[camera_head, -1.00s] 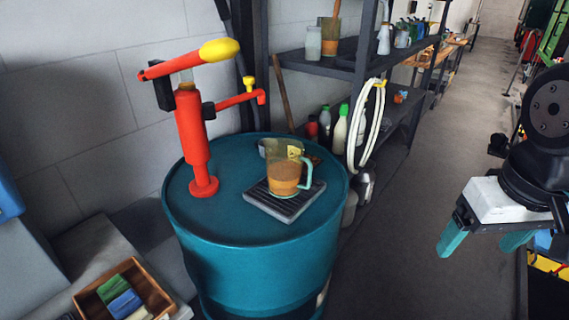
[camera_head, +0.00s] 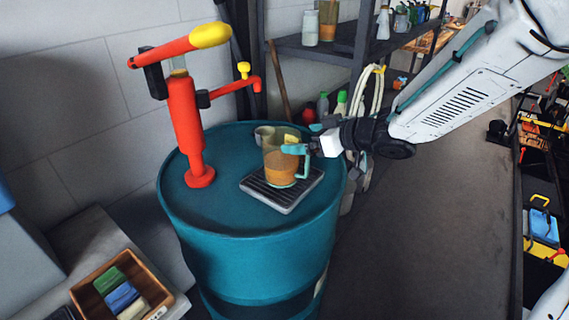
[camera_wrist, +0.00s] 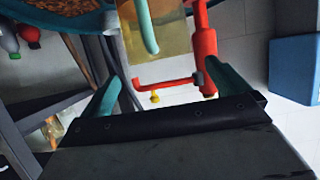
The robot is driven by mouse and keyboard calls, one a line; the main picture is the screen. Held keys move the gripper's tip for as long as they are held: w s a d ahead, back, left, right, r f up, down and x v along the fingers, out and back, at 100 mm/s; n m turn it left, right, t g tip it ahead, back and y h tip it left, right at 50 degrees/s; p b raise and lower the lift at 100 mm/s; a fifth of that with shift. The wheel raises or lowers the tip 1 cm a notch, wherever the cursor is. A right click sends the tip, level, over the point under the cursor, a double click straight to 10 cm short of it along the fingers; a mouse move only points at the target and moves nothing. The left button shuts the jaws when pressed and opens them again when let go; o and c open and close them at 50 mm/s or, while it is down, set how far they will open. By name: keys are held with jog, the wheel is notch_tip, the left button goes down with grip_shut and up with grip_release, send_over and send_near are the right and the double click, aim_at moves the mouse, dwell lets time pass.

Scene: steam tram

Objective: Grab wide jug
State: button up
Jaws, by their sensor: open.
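The wide jug (camera_head: 281,169) is clear, with amber liquid inside and a pale teal handle (camera_head: 305,163) on its right side. It stands upright on a dark ribbed tray (camera_head: 262,190) on top of the teal drum. My gripper (camera_head: 299,149) is at the jug's right side, near the top of the handle; contact cannot be told. In the wrist view my gripper (camera_wrist: 163,72) has its teal fingers apart, with nothing held between them. There the jug (camera_wrist: 172,32) and its handle (camera_wrist: 147,25) show just beyond the fingers, partly cut off at the top.
A red hand pump with a yellow grip (camera_head: 186,125) stands on the teal drum (camera_head: 250,255), left of the jug. Shelves (camera_head: 340,50) with bottles stand behind. The floor aisle (camera_head: 430,220) right of the drum is clear.

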aim_at(284, 138)
jog(key=x, duration=0.7)
jog(key=shift+w+a+f, duration=0.1)
jog(key=shift+w, duration=0.1)
jog(key=shift+c, duration=0.3)
jog(key=c, duration=1.1)
